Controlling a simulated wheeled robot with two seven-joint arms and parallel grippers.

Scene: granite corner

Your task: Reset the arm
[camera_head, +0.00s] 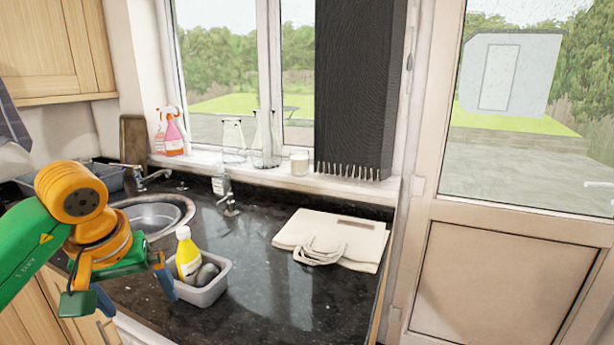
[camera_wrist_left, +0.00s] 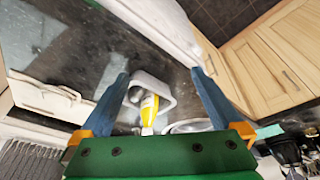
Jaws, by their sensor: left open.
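My left gripper (camera_head: 133,285) comes in from the left in the head view, its blue fingers spread apart at the counter's front edge. It is open and empty. In the left wrist view the two fingers (camera_wrist_left: 160,95) stand wide apart, with a grey tub (camera_wrist_left: 158,82) seen between them. The tub also shows in the head view (camera_head: 208,293), on the counter just right of the gripper. A yellow bottle with a white cap (camera_head: 187,255) and a dark rounded item (camera_head: 207,274) are in it. My right gripper is in neither view.
The dark granite counter (camera_head: 265,265) is bare between the tub and a folded cream bag (camera_head: 330,238). A round sink (camera_head: 152,215) lies behind the gripper. Glass flasks (camera_head: 264,145), a small jar (camera_head: 299,162) and a pink spray bottle (camera_head: 174,135) stand on the windowsill.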

